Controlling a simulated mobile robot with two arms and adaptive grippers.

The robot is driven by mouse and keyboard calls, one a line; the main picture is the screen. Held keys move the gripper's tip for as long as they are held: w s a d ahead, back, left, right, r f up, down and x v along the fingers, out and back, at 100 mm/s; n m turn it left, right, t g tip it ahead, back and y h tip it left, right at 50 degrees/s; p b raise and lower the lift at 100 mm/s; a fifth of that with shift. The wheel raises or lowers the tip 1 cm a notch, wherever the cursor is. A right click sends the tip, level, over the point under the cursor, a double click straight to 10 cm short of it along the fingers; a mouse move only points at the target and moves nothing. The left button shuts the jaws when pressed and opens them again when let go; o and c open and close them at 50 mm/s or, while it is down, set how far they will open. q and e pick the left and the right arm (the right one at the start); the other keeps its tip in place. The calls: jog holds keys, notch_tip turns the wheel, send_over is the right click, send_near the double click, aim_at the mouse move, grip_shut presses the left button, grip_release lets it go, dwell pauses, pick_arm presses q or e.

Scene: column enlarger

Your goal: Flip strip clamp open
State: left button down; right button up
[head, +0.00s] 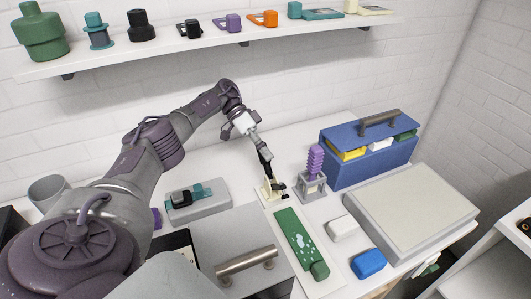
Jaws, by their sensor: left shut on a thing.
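My left gripper (268,170) reaches down from the left arm to the back of a long cream board on the white worktop. Its dark fingers are shut on the strip clamp (273,189), a small cream and black part at the board's far end. The fingers hide part of the clamp, and it is too small to tell how far its lever is tilted. A green plate (294,235) with pale spots and a round green knob lies on the board, in front of the clamp. My right gripper is not in view.
A grey stand with a purple ribbed piece (315,162) stands close right of the gripper. A blue box (352,172) and a large grey case (408,210) are farther right. A grey block with teal and black parts (198,200) is left. A loaded shelf (220,46) hangs above.

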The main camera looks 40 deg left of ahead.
pick_arm(q)
jog(key=c, duration=0.8)
grip_release()
notch_tip(320, 180, up, 10)
jog(key=shift+r, duration=0.1)
